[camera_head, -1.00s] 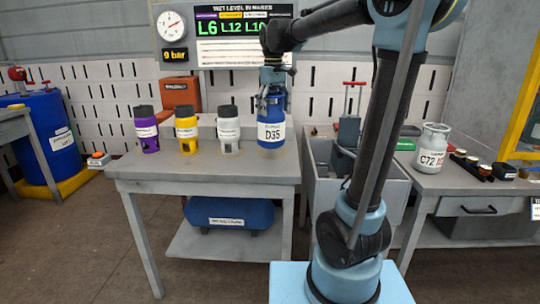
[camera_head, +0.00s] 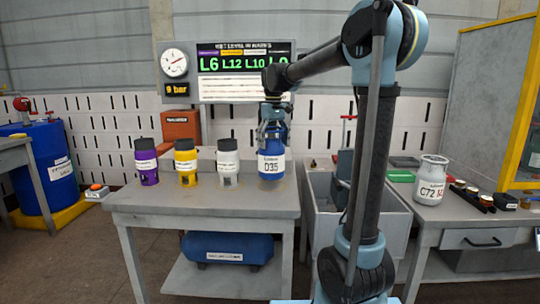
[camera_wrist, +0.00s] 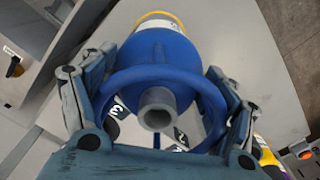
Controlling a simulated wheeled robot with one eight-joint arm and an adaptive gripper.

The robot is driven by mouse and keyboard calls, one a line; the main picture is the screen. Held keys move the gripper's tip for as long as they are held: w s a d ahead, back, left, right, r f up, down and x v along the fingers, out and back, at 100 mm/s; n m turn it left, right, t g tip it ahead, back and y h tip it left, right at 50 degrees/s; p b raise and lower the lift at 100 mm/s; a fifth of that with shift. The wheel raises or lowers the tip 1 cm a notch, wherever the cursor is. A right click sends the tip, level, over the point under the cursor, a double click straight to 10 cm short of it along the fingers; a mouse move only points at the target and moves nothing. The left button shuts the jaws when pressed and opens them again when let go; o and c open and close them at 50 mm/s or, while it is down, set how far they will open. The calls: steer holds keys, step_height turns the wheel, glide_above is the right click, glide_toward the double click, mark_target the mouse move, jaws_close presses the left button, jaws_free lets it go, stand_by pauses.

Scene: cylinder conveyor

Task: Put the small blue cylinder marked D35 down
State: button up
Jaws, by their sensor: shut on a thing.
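The blue cylinder marked D35 (camera_head: 271,165) is upright at the right end of the grey table (camera_head: 200,201), in the head view. My gripper (camera_head: 272,113) is above it, shut on its top. The cylinder's base is at the table top; I cannot tell whether it touches or hangs just above. In the wrist view my gripper (camera_wrist: 158,105) has its fingers on both sides of the blue collar.
A grey sink (camera_head: 325,190) is to the right. Beyond it, a pale C72 cylinder (camera_head: 431,180) stands on another bench. A blue tank (camera_head: 227,247) lies on the lower shelf.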

mark_target(273, 151)
steer(key=shift+f, duration=2.05)
steer(key=o, duration=1.6)
steer(key=shift+f, duration=0.1)
steer(key=shift+o, duration=0.2)
step_height(273, 151, up, 12)
steer(key=shift+r, duration=0.1)
